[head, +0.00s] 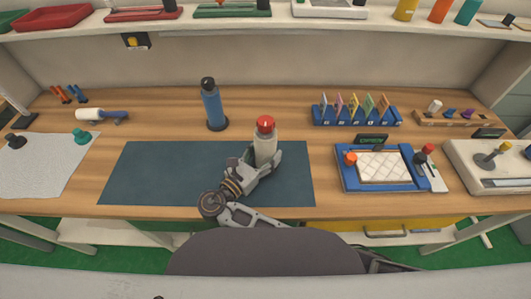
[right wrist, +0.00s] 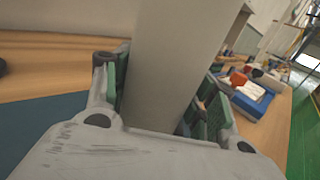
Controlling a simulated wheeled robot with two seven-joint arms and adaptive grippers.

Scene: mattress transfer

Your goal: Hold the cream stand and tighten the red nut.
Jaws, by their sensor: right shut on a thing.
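The cream stand (head: 265,147) stands upright near the right end of the dark mat, with the red nut (head: 265,123) on its top. My right gripper (head: 265,160) is shut around the lower part of the stand. In the right wrist view the stand's pale column (right wrist: 170,65) rises between my two green-padded fingers (right wrist: 155,100). The red nut is out of that view. My left gripper is not in view.
The dark mat (head: 160,170) is clear on its left. A blue bottle (head: 212,105) stands behind it. A blue rack with coloured cards (head: 356,117) and a blue tray with a white pad (head: 383,167) are at the right. A shelf (head: 250,23) runs above.

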